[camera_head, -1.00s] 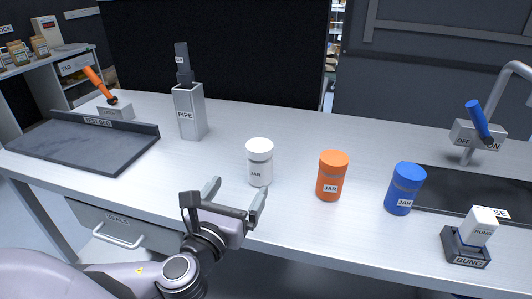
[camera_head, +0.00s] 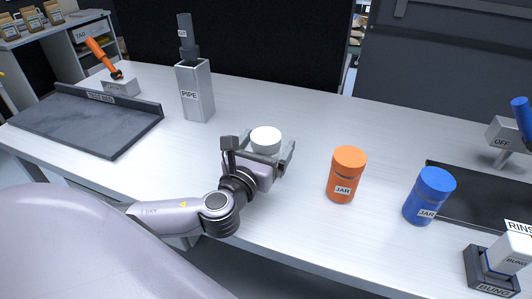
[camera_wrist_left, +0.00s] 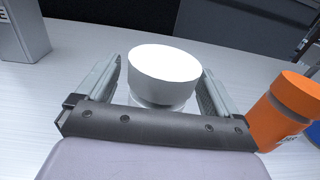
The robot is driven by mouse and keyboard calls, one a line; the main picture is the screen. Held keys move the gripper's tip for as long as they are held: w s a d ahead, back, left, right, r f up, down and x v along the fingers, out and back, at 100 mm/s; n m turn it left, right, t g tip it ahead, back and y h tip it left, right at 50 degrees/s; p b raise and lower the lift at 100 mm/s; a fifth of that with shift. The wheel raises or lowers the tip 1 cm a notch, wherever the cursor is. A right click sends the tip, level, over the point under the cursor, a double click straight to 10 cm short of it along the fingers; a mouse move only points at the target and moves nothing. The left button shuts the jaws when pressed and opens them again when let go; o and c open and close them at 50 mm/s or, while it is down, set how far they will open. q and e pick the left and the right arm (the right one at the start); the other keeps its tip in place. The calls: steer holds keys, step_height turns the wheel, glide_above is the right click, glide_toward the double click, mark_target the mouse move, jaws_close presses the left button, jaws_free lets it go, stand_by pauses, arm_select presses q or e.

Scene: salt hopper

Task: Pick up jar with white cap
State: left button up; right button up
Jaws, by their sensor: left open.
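The jar with the white cap (camera_head: 266,138) stands upright on the table; its lower body is hidden behind my gripper in the head view. My left gripper (camera_head: 265,149) is open, with one finger on each side of the jar. In the left wrist view the white cap (camera_wrist_left: 165,65) sits between the two fingers (camera_wrist_left: 163,88), with a visible gap to each finger. My right gripper is not in view.
An orange jar (camera_head: 345,175) stands just right of my gripper, with a blue jar (camera_head: 429,195) beyond it. A bung in a holder (camera_head: 492,275) is at the front right. A grey pipe holder (camera_head: 195,92) and a test bed tray (camera_head: 80,125) are on the left.

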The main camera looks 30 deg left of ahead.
arm_select(q)
steer(key=shift+w+a, duration=0.15)
steer(key=shift+w, duration=0.7)
steer(key=shift+r, duration=0.1)
steer(key=c, duration=1.2)
